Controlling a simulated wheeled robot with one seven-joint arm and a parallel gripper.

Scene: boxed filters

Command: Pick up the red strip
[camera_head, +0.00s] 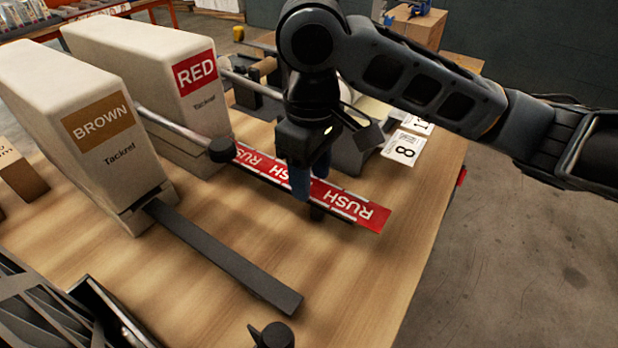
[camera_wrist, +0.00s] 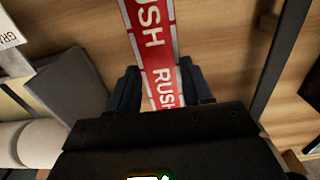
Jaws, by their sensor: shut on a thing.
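The red strip (camera_head: 347,202) is a long flat band with white "RUSH" lettering. In the head view it runs from beside the box marked RED (camera_head: 195,80) out to the right, above or along the wooden table. My gripper (camera_head: 308,188) comes down over the strip's right half and is shut on it. In the wrist view the strip (camera_wrist: 152,45) passes between the two dark fingers of my gripper (camera_wrist: 157,92). The part under the gripper is hidden. I cannot tell whether the strip touches the table.
A box marked BROWN (camera_head: 100,130) stands at the left with a dark bar (camera_head: 225,255) reaching out from its base. White number cards (camera_head: 404,148) lie behind the gripper. The wooden table (camera_head: 365,285) is bare at the front right, up to its right edge.

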